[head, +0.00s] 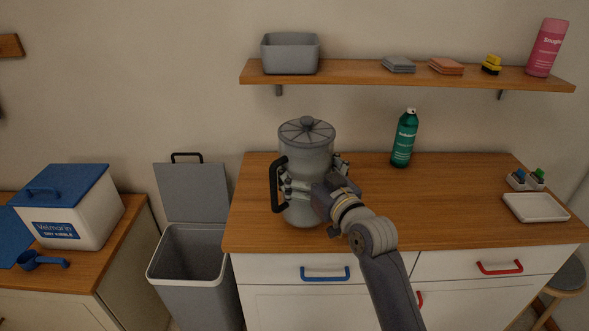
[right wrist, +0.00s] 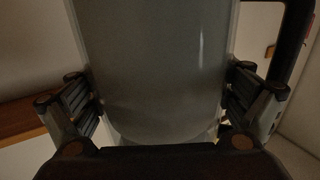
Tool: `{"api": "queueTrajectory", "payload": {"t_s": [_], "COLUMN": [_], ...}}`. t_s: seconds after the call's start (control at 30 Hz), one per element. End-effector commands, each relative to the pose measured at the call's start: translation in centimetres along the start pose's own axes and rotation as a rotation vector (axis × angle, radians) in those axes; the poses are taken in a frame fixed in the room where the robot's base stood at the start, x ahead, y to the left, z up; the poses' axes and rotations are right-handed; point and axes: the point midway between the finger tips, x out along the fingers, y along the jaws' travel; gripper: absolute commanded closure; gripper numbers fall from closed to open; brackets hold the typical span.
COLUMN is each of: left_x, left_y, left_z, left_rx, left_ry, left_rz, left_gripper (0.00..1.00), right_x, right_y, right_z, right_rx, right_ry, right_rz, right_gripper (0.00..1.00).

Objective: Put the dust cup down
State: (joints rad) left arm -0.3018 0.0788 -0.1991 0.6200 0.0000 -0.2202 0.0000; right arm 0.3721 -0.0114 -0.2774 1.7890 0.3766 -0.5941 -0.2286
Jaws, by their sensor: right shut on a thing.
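The dust cup (head: 306,150) is a grey cylinder with a ribbed lid, a knob on top and a black handle on its left side. It is upright over the left part of the wooden counter top (head: 375,215). I cannot tell whether its base touches the counter. My right gripper (head: 312,190) is shut around the cup's body, with fingers on both sides. In the right wrist view the cup's grey wall (right wrist: 155,65) fills the space between the fingers (right wrist: 160,105), and the black handle shows at the upper right. My left gripper is not in view.
A white tray (head: 536,207) lies at the right. An open grey bin (head: 190,265) stands left of the counter. A shelf (head: 365,78) hangs above. The middle of the counter is clear.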

Motion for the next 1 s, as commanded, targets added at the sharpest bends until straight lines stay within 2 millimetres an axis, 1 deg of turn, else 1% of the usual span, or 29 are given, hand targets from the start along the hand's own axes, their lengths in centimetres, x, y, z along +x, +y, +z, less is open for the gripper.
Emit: {"api": "queueTrajectory", "payload": {"t_s": [0.03, 0.2, 0.33, 0.47, 0.7, 0.8, 1.0], "left_x": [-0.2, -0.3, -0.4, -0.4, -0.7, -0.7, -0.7], "left_y": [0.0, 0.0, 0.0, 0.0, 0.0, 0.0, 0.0], "left_z": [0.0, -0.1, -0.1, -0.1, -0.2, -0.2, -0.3], "left_rx": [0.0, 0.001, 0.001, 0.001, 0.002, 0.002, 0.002], "left_ry": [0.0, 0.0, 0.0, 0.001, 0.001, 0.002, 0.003], "left_rz": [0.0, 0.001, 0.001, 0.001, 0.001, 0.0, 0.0], "left_gripper": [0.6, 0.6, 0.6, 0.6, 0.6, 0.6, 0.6], "right_x": [1.0, 3.7, 4.9, 5.3, 5.3, 5.3, 5.3], "right_y": [-0.1, -0.1, -0.2, -0.2, -0.2, -0.2, -0.2], "right_z": [-0.3, 0.0, 0.1, 0.4, 3.4, 3.7, 3.8], "right_rx": [0.002, 0.002, 0.001, 0.001, 0.002, 0.0, 0.0], "right_ry": [0.006, 0.006, 0.006, 0.005, 0.002, 0.006, 0.006], "right_rz": [-0.001, -0.001, -0.001, 0.0, 0.0, 0.0, 0.0], "right_gripper": [0.42, 0.42, 0.42, 0.42, 0.42, 0.42, 0.42]}}
